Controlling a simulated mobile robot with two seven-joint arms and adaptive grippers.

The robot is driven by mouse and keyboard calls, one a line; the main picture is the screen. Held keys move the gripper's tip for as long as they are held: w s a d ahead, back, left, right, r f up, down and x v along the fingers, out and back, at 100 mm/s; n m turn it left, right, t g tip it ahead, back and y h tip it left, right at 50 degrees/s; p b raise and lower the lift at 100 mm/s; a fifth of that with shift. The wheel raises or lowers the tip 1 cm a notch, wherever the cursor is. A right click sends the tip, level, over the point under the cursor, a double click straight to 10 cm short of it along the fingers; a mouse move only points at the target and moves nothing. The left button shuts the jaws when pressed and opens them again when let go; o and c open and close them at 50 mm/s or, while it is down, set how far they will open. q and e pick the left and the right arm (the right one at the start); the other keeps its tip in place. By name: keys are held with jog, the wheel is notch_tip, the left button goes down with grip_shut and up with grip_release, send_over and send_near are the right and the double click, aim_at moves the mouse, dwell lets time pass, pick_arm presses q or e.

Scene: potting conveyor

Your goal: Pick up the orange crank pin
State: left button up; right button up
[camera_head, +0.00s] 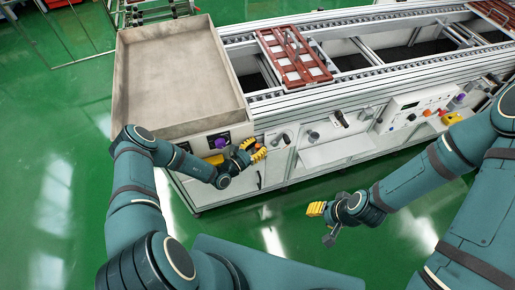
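My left gripper (254,149) is at the conveyor's front side, just right of the grey tray's front corner. Its two yellow fingers are spread apart, one above the other. A small orange piece, which looks like the orange crank pin (252,148), shows between them. It is mostly hidden by the fingers, and I cannot tell whether they touch it. My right gripper (316,209) hangs over the green floor in front of the conveyor, away from the pin. Its yellow fingers look close together, and no object shows at them.
A red-brown frame (294,56) sits on the rails. A control panel (415,105) is at the right. The green floor in front is clear.

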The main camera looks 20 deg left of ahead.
pick_arm(q)
jog(key=shift+c, duration=0.5)
grip_shut()
notch_tip(320, 180, up, 18)
jog(key=p, duration=0.4)
jog(key=shift+p, duration=0.4)
pick_arm(e)
jog(key=r, duration=0.2)
jog(key=w+r, duration=0.1)
jog(key=r, duration=0.1)
jog(key=shift+w+d+r, duration=0.1)
jog(key=shift+w+r, duration=0.05)
jog(key=shift+r, duration=0.25)
pick_arm(q)
jog(key=shift+r, duration=0.2)
pick_arm(e)
jog(key=shift+r, duration=0.15)
pick_arm(q)
notch_tip(320, 180, up, 7)
jog(key=p, duration=0.7)
send_over(258, 145)
jog(key=shift+f, duration=0.15)
pick_arm(e)
notch_tip(258, 145, up, 7)
jog(key=shift+w+d+r+t, duration=0.2)
jog(key=shift+w+t, duration=0.1)
jog(key=shift+w, duration=0.1)
jog(key=shift+f, duration=0.1)
